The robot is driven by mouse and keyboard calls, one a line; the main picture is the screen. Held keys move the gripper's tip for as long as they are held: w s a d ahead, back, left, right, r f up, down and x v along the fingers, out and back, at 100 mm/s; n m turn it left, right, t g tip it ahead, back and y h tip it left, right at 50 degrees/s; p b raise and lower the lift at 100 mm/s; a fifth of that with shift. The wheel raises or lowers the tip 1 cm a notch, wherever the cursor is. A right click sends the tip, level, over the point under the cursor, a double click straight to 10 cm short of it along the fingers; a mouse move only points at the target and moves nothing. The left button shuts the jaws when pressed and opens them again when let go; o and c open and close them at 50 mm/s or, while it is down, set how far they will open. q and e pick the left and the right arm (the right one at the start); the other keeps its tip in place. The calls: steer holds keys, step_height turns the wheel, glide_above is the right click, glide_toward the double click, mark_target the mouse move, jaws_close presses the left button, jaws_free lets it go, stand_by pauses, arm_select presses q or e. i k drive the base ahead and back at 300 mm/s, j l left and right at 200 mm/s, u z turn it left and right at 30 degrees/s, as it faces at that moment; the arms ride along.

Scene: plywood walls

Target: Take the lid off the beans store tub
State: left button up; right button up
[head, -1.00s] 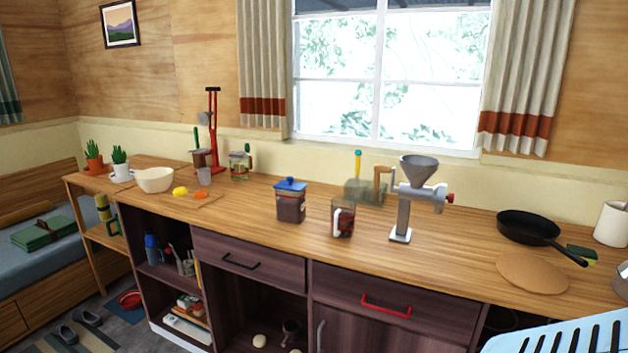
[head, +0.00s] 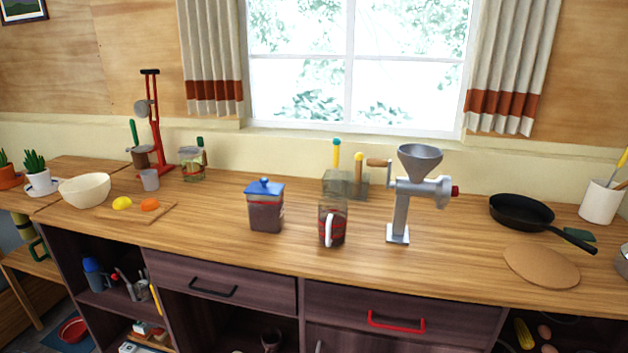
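A clear square tub (head: 266,215) with dark contents stands upright on the wooden counter, left of the middle. I take it to be the beans store tub. Its blue lid (head: 264,187) with a raised knob sits on top of it. Neither of my grippers shows in the head view, so their state is hidden.
A clear jug (head: 332,224) with a white handle stands just right of the tub, and a metal hand grinder (head: 402,200) stands farther right. A cutting board (head: 138,211) with yellow and orange pieces lies to the left. The counter (head: 215,220) between board and tub is clear.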

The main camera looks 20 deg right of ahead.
mark_target(264, 187)
steer(key=i+j+z, duration=0.1)
steer(key=z, duration=0.25)
steer(key=i+j+z, duration=0.2)
steer(key=i+z, duration=0.15)
steer(key=i+j+z, duration=0.15)
steer(key=z, duration=0.2)
steer(key=i+j+z, duration=0.2)
steer(key=j, duration=0.15)
steer(key=i+j+z, duration=0.2)
steer(key=j, duration=0.2)
